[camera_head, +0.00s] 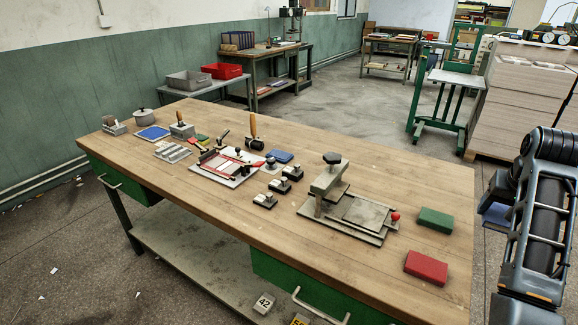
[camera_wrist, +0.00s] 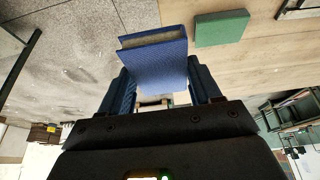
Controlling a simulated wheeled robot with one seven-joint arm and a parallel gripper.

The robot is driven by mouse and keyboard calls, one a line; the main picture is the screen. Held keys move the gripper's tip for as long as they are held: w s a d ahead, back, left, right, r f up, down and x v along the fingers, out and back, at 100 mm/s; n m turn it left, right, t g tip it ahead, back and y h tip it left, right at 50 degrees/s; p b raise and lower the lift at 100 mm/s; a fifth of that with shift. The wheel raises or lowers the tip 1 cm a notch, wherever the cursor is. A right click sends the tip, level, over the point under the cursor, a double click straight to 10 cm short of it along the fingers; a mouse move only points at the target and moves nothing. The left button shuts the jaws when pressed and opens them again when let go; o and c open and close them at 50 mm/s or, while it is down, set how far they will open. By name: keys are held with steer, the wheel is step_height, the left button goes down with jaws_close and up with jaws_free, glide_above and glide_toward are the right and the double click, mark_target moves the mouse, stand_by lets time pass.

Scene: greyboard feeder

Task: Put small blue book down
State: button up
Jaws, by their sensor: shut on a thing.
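The small blue book (camera_wrist: 155,62) is between the two fingers of my gripper (camera_wrist: 158,78) in the wrist view, with its pale page edge showing. My gripper is shut on it. Beyond the book, the wrist view shows the wooden tabletop (camera_wrist: 262,52) and the bare floor; I cannot tell how high the book is held.
The green book also shows in the wrist view (camera_wrist: 222,28). A metal press (camera_head: 350,212) stands left of the books. Bare wood surrounds the books and lies along the front edge.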

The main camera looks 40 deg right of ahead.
steer(key=shift+s+a, duration=0.1)
steer(key=p, duration=0.1)
glide_above(431, 243)
steer(key=a, duration=0.1)
steer(key=f, duration=0.7)
steer(key=shift+s+a, duration=0.1)
steer(key=shift+s, duration=0.1)
steer(key=shift+f+p, duration=0.35)
steer(key=shift+f, duration=1.65)
steer(key=o, duration=1.1)
steer(key=shift+f, duration=0.15)
